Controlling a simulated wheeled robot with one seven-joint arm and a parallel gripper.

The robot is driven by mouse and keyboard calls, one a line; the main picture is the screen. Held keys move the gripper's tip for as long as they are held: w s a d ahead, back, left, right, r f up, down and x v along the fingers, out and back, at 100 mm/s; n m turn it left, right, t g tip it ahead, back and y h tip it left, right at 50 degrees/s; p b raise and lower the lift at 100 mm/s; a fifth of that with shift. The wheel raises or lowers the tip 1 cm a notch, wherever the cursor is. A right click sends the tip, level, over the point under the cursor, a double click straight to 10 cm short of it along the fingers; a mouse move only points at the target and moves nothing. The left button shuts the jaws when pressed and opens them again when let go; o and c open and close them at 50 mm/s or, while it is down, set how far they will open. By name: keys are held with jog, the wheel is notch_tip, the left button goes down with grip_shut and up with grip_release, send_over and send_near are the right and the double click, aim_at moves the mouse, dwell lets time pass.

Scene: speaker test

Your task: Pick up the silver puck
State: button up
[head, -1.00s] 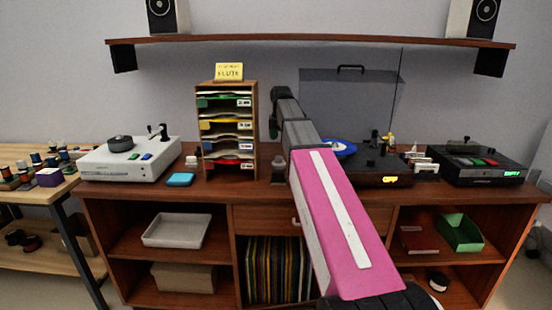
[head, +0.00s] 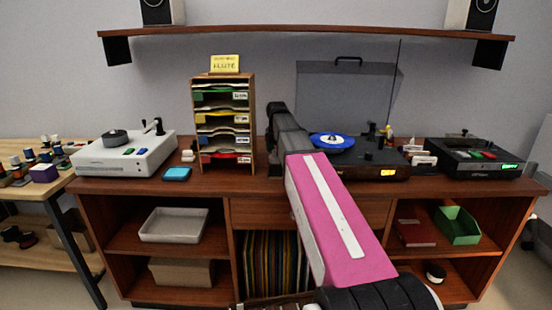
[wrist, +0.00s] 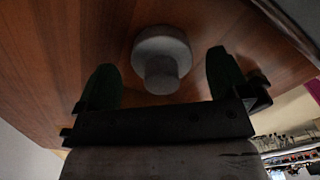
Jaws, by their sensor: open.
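The silver puck (wrist: 150,45) shows in the wrist view as a dull grey round disc with a narrower round knob, on the brown wooden counter. My gripper (wrist: 162,68) is open, with one dark green finger on each side of the puck and clear gaps to both. The puck is apart from the fingers; how far above it they are, I cannot tell. In the head view my pink and grey arm covers the puck and the fingertips.
On the counter (head: 330,187) a turntable with a blue record (head: 332,141) stands right of my arm, its clear lid raised. A wooden sorter (head: 224,125) stands close on the left, a blue pad (head: 176,174) further left. A shelf (head: 300,37) hangs above.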

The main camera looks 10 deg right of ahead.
jog(key=shift+f, duration=0.95)
jog(key=c, duration=1.1)
jog(key=shift+o, duration=0.2)
jog(key=shift+r, duration=0.15)
jog(key=r, duration=0.7)
jog(key=shift+s, duration=0.25)
jog(key=s+a, duration=0.1)
jog(key=s, duration=0.4)
jog(key=s+a, duration=0.1)
jog(key=s, duration=0.5)
jog(key=s+a, duration=0.1)
jog(key=s, duration=0.5)
jog(key=shift+a+f, duration=0.1)
jog(key=shift+a, duration=0.15)
